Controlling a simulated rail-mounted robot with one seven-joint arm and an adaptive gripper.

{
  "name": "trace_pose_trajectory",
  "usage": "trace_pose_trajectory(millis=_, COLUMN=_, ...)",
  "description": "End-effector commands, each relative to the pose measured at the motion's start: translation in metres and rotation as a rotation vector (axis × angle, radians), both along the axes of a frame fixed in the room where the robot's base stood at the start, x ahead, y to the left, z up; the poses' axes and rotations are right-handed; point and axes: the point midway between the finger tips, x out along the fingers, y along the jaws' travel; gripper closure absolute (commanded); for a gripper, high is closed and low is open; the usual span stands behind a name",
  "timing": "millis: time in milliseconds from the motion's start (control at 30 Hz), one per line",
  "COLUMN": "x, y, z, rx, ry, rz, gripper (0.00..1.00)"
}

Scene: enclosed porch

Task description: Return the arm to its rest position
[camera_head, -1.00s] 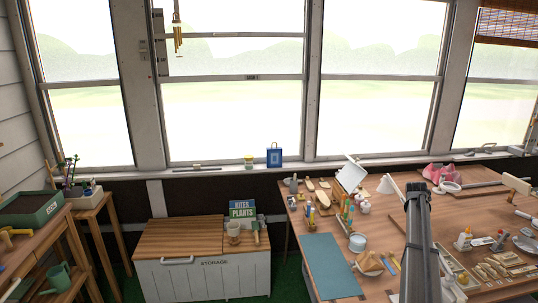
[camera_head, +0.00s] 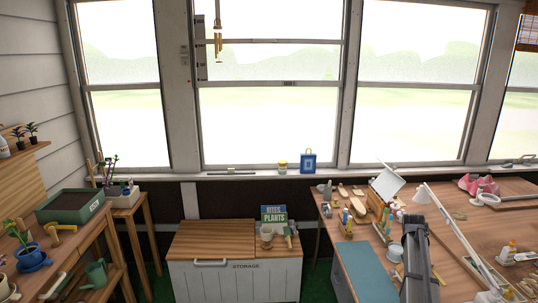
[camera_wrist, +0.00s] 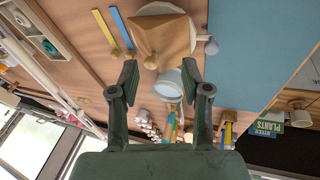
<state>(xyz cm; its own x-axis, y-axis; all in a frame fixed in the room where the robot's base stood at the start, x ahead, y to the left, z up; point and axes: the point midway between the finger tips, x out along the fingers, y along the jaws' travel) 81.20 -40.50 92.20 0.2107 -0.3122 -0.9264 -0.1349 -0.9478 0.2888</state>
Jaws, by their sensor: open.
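My gripper (camera_wrist: 158,78) shows in the wrist view with its two dark green fingers spread apart and nothing between them held. The wrist view looks upside down over the wooden workbench (camera_wrist: 75,62). A white cup (camera_wrist: 168,86) appears between and beyond the fingers, and I cannot tell its distance from them. A dark grey link of my arm (camera_head: 418,262) rises at the lower right of the head view, in front of the workbench. The gripper itself is not clear in the head view.
A blue mat (camera_head: 367,272), a desk lamp (camera_head: 457,235) and many small craft items crowd the workbench. A storage chest (camera_head: 233,280) bears a plant book (camera_head: 273,213) and a mug (camera_head: 267,236). A potting table with a green planter (camera_head: 70,206) stands left. Windows line the back.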

Motion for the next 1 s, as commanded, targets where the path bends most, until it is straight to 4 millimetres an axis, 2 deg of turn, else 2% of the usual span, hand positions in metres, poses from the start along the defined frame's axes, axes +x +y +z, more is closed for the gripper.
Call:
trace_pose_trajectory(millis=33, x=-0.010, y=0.023, z=-0.012, rx=0.014, ry=0.007, rz=0.009, gripper=0.53)
trace_pose_trajectory(millis=167, x=-0.035, y=0.086, z=-0.046, rx=0.059, ry=0.024, rz=0.029, gripper=0.53)
trace_pose_trajectory(millis=200, x=-0.045, y=0.110, z=-0.058, rx=0.076, ry=0.032, rz=0.037, gripper=0.53)
trace_pose_trajectory(millis=267, x=-0.063, y=0.145, z=-0.074, rx=0.101, ry=0.044, rz=0.047, gripper=0.53)
trace_pose_trajectory(millis=400, x=-0.110, y=0.221, z=-0.110, rx=0.159, ry=0.078, rz=0.066, gripper=0.53)
trace_pose_trajectory(millis=600, x=-0.193, y=0.317, z=-0.150, rx=0.234, ry=0.140, rz=0.090, gripper=0.53)
trace_pose_trajectory(millis=700, x=-0.234, y=0.353, z=-0.162, rx=0.264, ry=0.170, rz=0.098, gripper=0.53)
trace_pose_trajectory(millis=900, x=-0.315, y=0.409, z=-0.178, rx=0.310, ry=0.234, rz=0.108, gripper=0.53)
trace_pose_trajectory(millis=967, x=-0.318, y=0.406, z=-0.197, rx=0.311, ry=0.265, rz=0.097, gripper=0.53)
trace_pose_trajectory(millis=1000, x=-0.326, y=0.406, z=-0.207, rx=0.312, ry=0.287, rz=0.093, gripper=0.53)
